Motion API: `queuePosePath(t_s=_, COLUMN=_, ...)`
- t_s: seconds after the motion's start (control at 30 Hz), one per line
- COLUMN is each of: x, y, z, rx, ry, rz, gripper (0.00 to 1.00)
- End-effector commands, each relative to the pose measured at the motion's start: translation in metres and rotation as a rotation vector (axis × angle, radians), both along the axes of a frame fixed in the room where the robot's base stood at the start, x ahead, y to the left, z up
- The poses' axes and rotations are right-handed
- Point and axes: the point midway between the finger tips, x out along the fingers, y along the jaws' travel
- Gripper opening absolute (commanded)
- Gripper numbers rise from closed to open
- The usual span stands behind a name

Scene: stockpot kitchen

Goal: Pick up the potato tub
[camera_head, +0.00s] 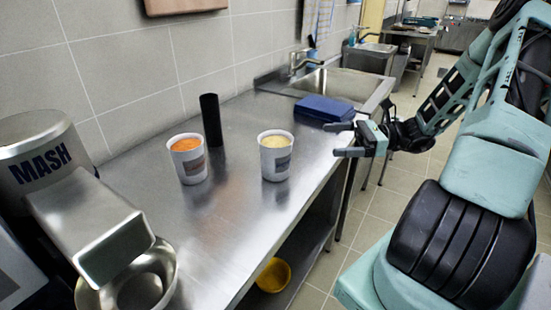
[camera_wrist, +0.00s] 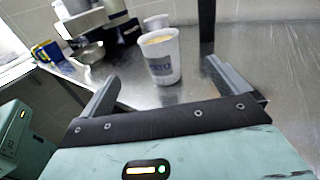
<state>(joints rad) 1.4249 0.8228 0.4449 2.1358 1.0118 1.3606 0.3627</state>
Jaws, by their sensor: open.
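The potato tub (camera_head: 276,160) is a white tub with pale yellow contents and a dark label, upright on the steel counter. In the wrist view the potato tub (camera_wrist: 161,68) stands ahead, between the lines of the two fingers, with part of its label legible. My gripper (camera_head: 340,140) is open and empty, to the right of the tub near the counter's front edge. Its fingers point toward the tub and do not touch it. A similar white tub with orange contents (camera_head: 188,160) stands further left.
A black cylinder (camera_head: 211,120) stands behind and between the tubs. A blue box (camera_head: 323,108) lies near the sink (camera_head: 335,85). The MASH machine (camera_head: 45,160) with a steel bowl (camera_head: 140,285) is at left. A yellow bowl (camera_head: 273,275) sits below the counter. Counter between gripper and tub is clear.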

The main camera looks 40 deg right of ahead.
Motion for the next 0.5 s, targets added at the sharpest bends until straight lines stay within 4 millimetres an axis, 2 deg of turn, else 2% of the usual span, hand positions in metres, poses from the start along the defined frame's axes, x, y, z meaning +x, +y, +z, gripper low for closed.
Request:
queuePosePath(t_s=0.3, x=0.039, y=0.056, z=-0.003, rx=0.0, ry=0.002, rz=0.008, gripper=1.0)
queuePosePath(t_s=0.5, x=0.058, y=0.081, z=-0.005, rx=-0.002, ry=0.003, rz=0.006, gripper=1.0)
